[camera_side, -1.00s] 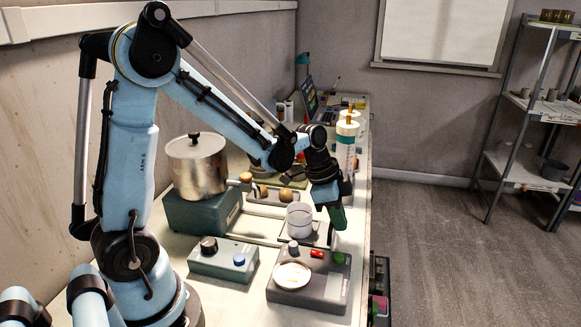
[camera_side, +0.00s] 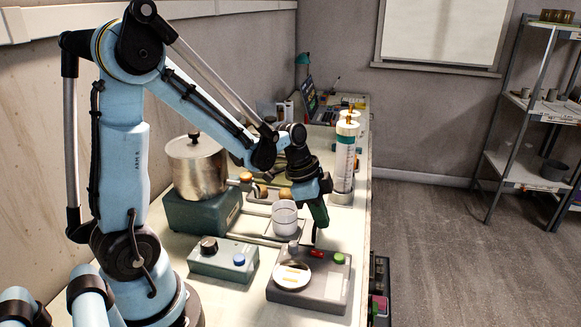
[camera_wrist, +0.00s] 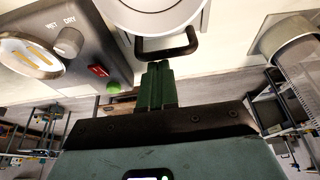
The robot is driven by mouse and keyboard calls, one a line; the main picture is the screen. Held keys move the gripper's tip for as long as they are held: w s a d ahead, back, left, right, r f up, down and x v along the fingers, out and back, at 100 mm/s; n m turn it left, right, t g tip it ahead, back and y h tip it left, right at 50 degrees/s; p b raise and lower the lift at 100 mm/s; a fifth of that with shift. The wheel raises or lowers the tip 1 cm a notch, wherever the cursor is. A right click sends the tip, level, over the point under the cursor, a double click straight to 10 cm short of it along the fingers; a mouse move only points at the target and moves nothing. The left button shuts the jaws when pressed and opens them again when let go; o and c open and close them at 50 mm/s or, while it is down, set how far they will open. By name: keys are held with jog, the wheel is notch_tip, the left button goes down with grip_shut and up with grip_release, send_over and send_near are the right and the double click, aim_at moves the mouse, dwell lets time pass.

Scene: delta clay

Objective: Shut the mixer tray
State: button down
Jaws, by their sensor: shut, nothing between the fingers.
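The mixer tray (camera_side: 301,230) carries a white round cup (camera_side: 285,219), which stands upright near the middle of the bench. The cup's rim also shows at the top of the wrist view (camera_wrist: 155,14). A black loop handle (camera_wrist: 168,48) is on the tray's near side in that view. My gripper (camera_wrist: 158,70) has its green fingers together and empty, right at the handle's outer side. I cannot tell whether they touch it. In the side view my gripper (camera_side: 319,222) points down just right of the cup. How far the tray stands out is hard to tell.
A grey control box with a dial (camera_side: 310,283) stands in front of the tray, and a smaller box (camera_side: 222,260) to its left. A metal pot (camera_side: 196,168) stands behind left.

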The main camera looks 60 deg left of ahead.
jog(key=w+d, duration=0.1)
jog(key=w+d+r, duration=0.1)
jog(key=w+d, duration=0.1)
jog(key=v, duration=1)
jog(key=w+d+g+y, duration=0.4)
jog(key=w+g+y, duration=0.1)
jog(key=w, duration=0.2)
jog(key=x, duration=1)
jog(key=shift+s, duration=0.35)
jog(key=shift+s+a+f, duration=0.1)
jog(key=shift+s+a, duration=0.75)
jog(key=shift+a, duration=0.05)
jog(key=shift+s+a+f, duration=0.15)
jog(key=shift+s+a, duration=0.35)
